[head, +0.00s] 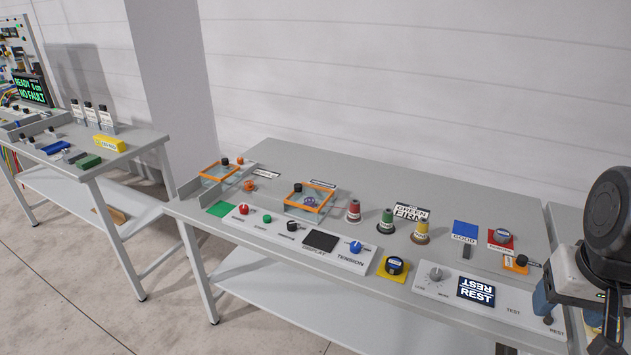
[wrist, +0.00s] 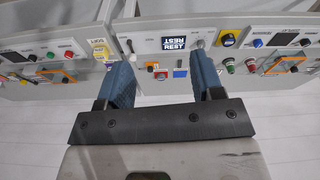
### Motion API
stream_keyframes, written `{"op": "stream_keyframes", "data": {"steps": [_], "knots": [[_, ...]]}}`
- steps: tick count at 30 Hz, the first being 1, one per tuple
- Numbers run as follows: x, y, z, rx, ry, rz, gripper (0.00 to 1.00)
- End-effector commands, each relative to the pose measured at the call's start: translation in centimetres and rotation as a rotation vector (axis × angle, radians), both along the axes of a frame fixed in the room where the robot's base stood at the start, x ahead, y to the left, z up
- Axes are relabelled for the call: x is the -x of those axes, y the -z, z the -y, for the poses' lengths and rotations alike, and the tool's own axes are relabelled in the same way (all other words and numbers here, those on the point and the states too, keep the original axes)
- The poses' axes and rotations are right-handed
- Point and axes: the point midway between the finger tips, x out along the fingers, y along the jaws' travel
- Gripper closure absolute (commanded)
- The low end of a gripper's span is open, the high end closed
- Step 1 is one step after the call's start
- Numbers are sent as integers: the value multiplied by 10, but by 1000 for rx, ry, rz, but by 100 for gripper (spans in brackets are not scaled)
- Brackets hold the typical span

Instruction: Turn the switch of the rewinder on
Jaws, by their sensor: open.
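A light panel (head: 408,286) with a REST display (head: 475,290) lies along the front right of the bench. A grey knob (head: 436,274) is left of the display, and a small dark toggle switch (head: 548,320) is at the panel's right end by the TEST and REST labels. No label reading rewinder is legible. My gripper (head: 567,316) is open and empty at the right edge, beside the toggle. In the wrist view, my gripper's blue fingers (wrist: 159,62) are apart, with the display (wrist: 173,43) beyond them, the toggle (wrist: 129,46) near one finger and the knob (wrist: 200,44) near the other.
An orange block with a black knob (head: 516,263) sits behind the panel. The bench's back is mostly clear.

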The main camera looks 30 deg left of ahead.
Motion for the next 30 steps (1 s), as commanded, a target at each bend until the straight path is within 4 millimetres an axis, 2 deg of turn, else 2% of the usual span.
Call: {"op": "stream_keyframes", "data": {"steps": [3,17,30], "knots": [[-26,-9,-14,5,-50,-7,39],[-120,-32,-78,24,-243,-35,39],[-204,-37,-160,43,-426,-58,39]]}}
